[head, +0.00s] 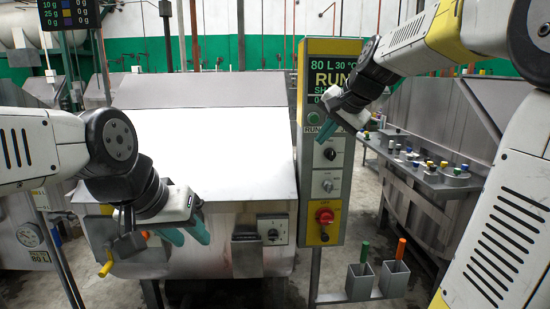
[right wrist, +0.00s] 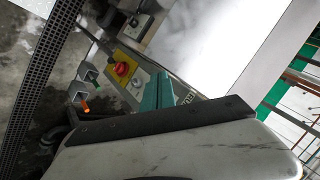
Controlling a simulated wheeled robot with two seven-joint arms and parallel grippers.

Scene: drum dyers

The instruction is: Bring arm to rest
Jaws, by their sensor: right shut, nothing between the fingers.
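My right gripper (head: 340,129) is in front of the upper part of the control panel (head: 339,225), near the green RUN button (head: 313,118). Its teal fingers are shut and empty, and they also show in the right wrist view (right wrist: 154,92). I cannot tell whether they touch the panel. My left gripper (head: 187,233) hangs low in front of the steel drum machine (head: 250,190), left of its small dial box. Its teal fingers look apart, with nothing seen between them.
The panel's display (head: 330,75) reads 80 L, 30 °C, RUN. Below it are black and white knobs and a red switch (head: 324,217). Two grey holders (head: 360,282) with green and orange handles stand low at right. A ledge (head: 440,178) with several coloured pieces is further right.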

